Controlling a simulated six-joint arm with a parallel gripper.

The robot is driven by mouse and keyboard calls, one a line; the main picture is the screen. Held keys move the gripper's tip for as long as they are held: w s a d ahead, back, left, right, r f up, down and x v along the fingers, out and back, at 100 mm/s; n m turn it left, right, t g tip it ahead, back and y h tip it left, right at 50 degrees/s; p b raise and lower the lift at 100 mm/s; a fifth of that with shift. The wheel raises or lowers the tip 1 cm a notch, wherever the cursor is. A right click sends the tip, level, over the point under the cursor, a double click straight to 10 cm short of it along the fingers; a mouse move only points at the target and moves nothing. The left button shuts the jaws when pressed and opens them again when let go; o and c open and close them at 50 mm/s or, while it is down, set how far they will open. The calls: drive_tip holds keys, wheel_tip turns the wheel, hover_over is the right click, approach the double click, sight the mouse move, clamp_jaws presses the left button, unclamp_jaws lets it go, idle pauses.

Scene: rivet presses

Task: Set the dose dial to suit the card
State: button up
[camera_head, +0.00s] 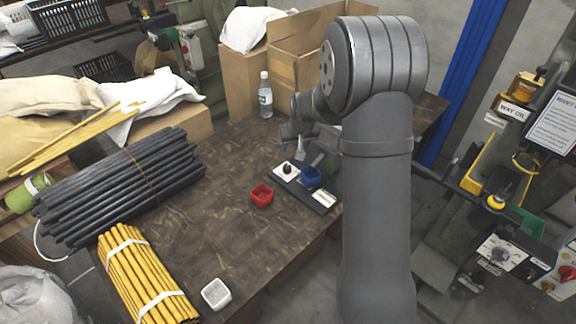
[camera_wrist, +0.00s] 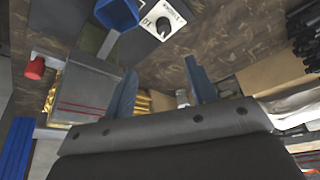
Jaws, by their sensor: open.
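The dose dial is a black knob on a white plate (camera_head: 287,168) at the far left end of a dark board (camera_head: 304,188) on the table. The dial (camera_wrist: 163,25) also shows at the top of the wrist view; its plate has print, but I cannot tell the setting. A pale card (camera_head: 325,198) lies at the board's near right end; its writing is too small to read. My gripper (camera_head: 306,152) is above the board's far end, open and empty. In the wrist view its two fingers (camera_wrist: 160,68) are apart, clear of the dial.
A bottle (camera_head: 265,96) and cardboard boxes (camera_head: 243,80) stand behind. Black rods (camera_head: 120,185) and yellow rods (camera_head: 145,275) lie left. The middle of the table is clear.

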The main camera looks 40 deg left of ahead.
approach(287, 166)
drive_tip(key=x, duration=0.8)
drive_tip(key=shift+f, duration=0.25)
drive_tip(key=c, duration=1)
